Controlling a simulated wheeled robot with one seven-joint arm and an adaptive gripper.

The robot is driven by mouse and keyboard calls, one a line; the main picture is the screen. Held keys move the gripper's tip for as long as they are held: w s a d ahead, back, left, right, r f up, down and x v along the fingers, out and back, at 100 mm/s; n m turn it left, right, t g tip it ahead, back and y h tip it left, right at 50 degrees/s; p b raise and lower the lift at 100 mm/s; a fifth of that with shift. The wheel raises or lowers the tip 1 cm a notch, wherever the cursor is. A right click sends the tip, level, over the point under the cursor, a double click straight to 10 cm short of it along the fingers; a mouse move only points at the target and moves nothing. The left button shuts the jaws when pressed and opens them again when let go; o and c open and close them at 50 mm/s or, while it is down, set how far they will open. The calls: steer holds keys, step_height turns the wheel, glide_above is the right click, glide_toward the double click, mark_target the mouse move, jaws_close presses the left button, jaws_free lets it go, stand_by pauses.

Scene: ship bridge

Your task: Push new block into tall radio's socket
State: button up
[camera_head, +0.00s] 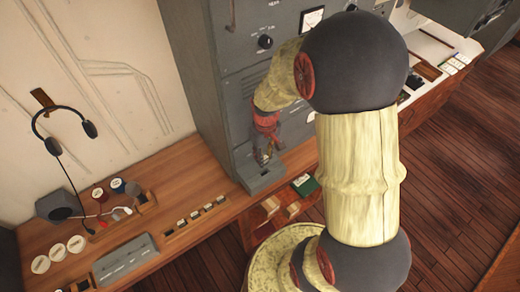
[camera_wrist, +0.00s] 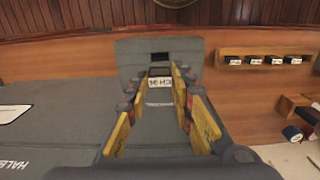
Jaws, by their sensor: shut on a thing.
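The tall radio (camera_head: 232,80) is a tall grey cabinet at the back, and its grey front also shows in the wrist view (camera_wrist: 80,100). A grey housing (camera_head: 262,182) juts from its foot. In the wrist view this housing (camera_wrist: 190,48) has a dark rectangular socket (camera_wrist: 160,56). My gripper (camera_head: 264,153), with yellow fingers in the wrist view (camera_wrist: 161,74), is shut on the new block (camera_wrist: 160,83). The block has a white label with black "CH" lettering. It lines up roughly with the socket; the fingers and angle hide whether it touches the housing.
A wooden rack with several small labelled blocks (camera_head: 195,215) lies left of the housing. A green box (camera_head: 304,185) sits right of the housing.

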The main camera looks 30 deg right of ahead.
steer(key=shift+s+f+b, duration=0.2)
steer(key=shift+f+b, duration=0.15)
steer(key=shift+f, duration=0.05)
steer(key=shift+f+b, duration=0.95)
steer(key=shift+f, duration=0.55)
steer(key=shift+f+b, duration=1.25)
steer(key=shift+f, duration=0.6)
stand_by(4.2)
